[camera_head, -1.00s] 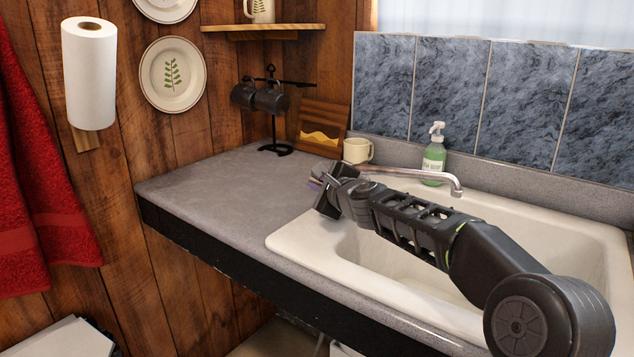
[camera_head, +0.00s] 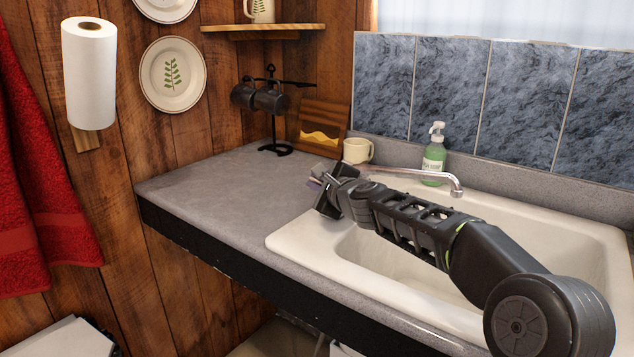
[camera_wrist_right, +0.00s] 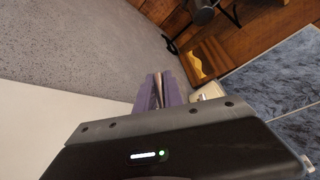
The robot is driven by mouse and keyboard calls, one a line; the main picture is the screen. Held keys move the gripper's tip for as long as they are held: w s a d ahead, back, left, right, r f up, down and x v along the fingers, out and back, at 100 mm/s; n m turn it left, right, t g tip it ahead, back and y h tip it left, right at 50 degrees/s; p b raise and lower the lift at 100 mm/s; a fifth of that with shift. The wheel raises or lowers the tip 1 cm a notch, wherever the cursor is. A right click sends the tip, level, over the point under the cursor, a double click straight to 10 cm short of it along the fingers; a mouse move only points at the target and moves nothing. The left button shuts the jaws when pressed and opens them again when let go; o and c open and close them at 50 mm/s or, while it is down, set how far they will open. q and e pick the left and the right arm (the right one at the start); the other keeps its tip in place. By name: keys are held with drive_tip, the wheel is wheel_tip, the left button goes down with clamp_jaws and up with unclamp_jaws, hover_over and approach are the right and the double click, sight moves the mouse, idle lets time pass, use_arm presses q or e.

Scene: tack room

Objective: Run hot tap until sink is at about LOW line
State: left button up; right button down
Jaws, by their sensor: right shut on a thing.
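The white sink (camera_head: 290,238) is set in the grey counter; the part of its basin that shows looks empty, and my arm hides much of the rest. No LOW line shows. The metal tap spout (camera_head: 456,187) reaches over the basin from the back left, with no water stream visible from it. My right gripper (camera_head: 317,182) is at the sink's back left corner, beside the base of the tap. In the right wrist view its purple fingers (camera_wrist_right: 158,92) are close together on the hot tap handle, which they mostly hide. My left gripper is out of view.
A green soap bottle (camera_head: 433,160) and a cream mug (camera_head: 357,150) stand behind the tap. A black mug stand (camera_head: 273,115) and a wooden board (camera_head: 321,125) are at the counter's back corner. The counter's left part (camera_head: 215,195) is clear.

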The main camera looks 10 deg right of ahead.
idle(0.4)
drive_tip(key=shift+s+f+n+y+b, duration=0.1)
drive_tip(key=shift+s+n+y+b, duration=0.05)
drive_tip(key=shift+n+y+b, duration=0.35)
drive_tip(key=shift+s+a+n+g+y+b, duration=0.2)
drive_tip(key=shift+n+g+y+b, duration=0.15)
drive_tip(key=shift+n+y, duration=0.35)
drive_tip(key=shift+s+a+n+g+y, duration=0.15)
drive_tip(key=shift+n+g+y, duration=0.15)
drive_tip(key=shift+y, duration=0.25)
drive_tip(key=shift+s+a+n+g+y, duration=0.15)
drive_tip(key=shift+n+y, duration=0.15)
drive_tip(key=shift+y, duration=0.25)
drive_tip(key=shift+s+a+r+n+g+y+p, duration=0.1)
drive_tip(key=shift+s+r+n+g+y+p, duration=0.1)
drive_tip(key=shift+n+g+y+p, duration=0.3)
drive_tip(key=shift+s+a+r+n+g+y+p, duration=0.15)
drive_tip(key=shift+n+g+y+p, duration=0.25)
drive_tip(key=shift+n+y, duration=0.2)
drive_tip(key=shift+s+f+n+g+y+p, duration=0.1)
drive_tip(key=shift+s+n+g+y+p, duration=0.25)
drive_tip(key=shift+n+g+y+p, duration=0.6)
drive_tip(key=shift+s+a+f+p, duration=0.1)
drive_tip(key=shift+s+f+p, duration=0.05)
drive_tip(key=shift+p, duration=0.25)
